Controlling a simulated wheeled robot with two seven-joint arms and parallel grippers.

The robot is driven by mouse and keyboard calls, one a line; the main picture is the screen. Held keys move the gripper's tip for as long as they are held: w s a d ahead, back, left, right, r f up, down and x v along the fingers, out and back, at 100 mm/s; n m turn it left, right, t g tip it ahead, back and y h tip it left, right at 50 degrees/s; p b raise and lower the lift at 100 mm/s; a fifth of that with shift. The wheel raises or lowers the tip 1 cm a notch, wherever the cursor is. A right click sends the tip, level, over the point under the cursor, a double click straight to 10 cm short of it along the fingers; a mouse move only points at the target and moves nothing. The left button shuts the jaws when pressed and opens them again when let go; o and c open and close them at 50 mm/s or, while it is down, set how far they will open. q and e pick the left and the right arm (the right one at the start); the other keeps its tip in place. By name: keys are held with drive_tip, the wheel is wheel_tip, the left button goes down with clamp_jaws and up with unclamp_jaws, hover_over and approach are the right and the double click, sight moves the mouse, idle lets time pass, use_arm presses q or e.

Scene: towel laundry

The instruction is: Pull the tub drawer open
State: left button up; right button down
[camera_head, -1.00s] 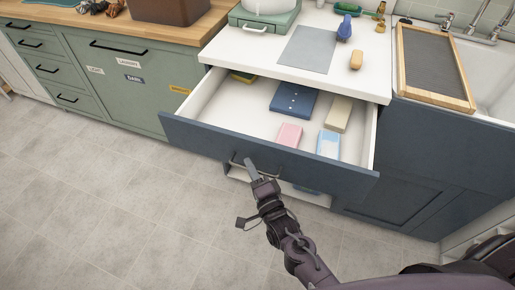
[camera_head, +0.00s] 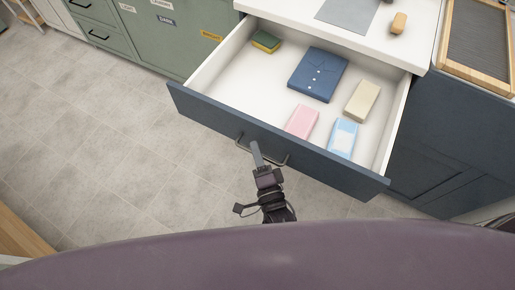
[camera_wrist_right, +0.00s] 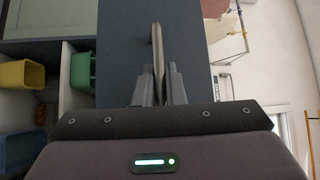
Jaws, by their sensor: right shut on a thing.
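The drawer (camera_head: 335,172) has a dark blue front and a white inside, and it stands well out from under the white counter. Its dark bar handle (camera_head: 275,160) is on the front. My right gripper (camera_head: 255,152) is at the handle; in the right wrist view its two fingers (camera_wrist_right: 160,86) are shut on the bar (camera_wrist_right: 157,42). My left gripper is not in view.
Below the drawer, the wrist view shows open shelving with a yellow tub (camera_wrist_right: 22,74), a green tub (camera_wrist_right: 82,72) and a blue tub (camera_wrist_right: 20,150). Green cabinets (camera_head: 160,40) stand at the left. The tiled floor (camera_head: 110,150) before them is clear.

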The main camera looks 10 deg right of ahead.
drive_tip(key=c, duration=1.5)
unclamp_jaws()
drive_tip(key=b+v, duration=0.1)
drive_tip(key=v, duration=0.6)
drive_tip(key=shift+s, duration=0.4)
drive_tip(key=shift+d, duration=0.15)
